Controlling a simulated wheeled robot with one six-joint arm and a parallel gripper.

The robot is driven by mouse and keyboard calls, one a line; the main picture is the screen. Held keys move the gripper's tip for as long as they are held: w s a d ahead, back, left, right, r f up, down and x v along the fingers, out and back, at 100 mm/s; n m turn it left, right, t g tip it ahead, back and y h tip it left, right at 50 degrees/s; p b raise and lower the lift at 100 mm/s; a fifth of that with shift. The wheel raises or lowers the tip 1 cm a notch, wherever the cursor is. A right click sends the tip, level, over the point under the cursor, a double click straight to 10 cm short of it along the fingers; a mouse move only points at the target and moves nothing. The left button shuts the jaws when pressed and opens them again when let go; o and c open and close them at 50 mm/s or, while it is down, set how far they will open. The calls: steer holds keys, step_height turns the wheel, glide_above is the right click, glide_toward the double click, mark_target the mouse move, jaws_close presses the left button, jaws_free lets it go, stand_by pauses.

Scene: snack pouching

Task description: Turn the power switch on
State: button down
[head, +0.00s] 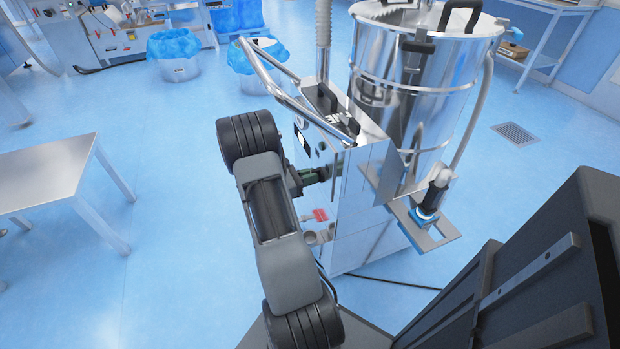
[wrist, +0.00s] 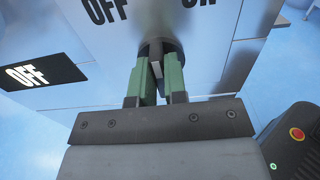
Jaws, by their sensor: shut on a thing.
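The power switch (wrist: 155,51) is a dark round knob with a raised grip on the front of a metal machine cabinet. In the wrist view, a printed OFF label (wrist: 107,9) is above left of it and a partly cut-off ON label (wrist: 203,3) is above right. A black display (wrist: 40,73) at the left reads OFF. My gripper (wrist: 158,72) has green fingers, shut on the switch's grip from both sides. In the head view my gripper (head: 318,174) reaches the cabinet's left face; the switch there is hidden by the fingers.
The cabinet (head: 357,190) carries a large steel vessel (head: 425,80) and a bent metal handrail (head: 268,72). A steel table (head: 45,178) stands at the left. Blue-lined bins (head: 174,55) are at the back. The blue floor between is clear; a black cable lies by the cabinet base.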

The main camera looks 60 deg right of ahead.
steer(key=shift+s+a+f+m+b, duration=0.1)
steer(key=shift+m+b, duration=1.2)
steer(key=shift+m, duration=0.95)
steer(key=shift+s+a+f+m+b, duration=0.1)
steer(key=shift+m+b, duration=1.2)
steer(key=shift+m, duration=0.95)
steer(key=shift+r, duration=0.1)
steer(key=c, duration=1.2)
jaws_free()
steer(key=shift+o, duration=0.2)
steer(key=p+v, duration=0.2)
steer(key=v, duration=1.1)
steer(key=shift+w+a, duration=0.25)
steer(key=shift+w, duration=0.1)
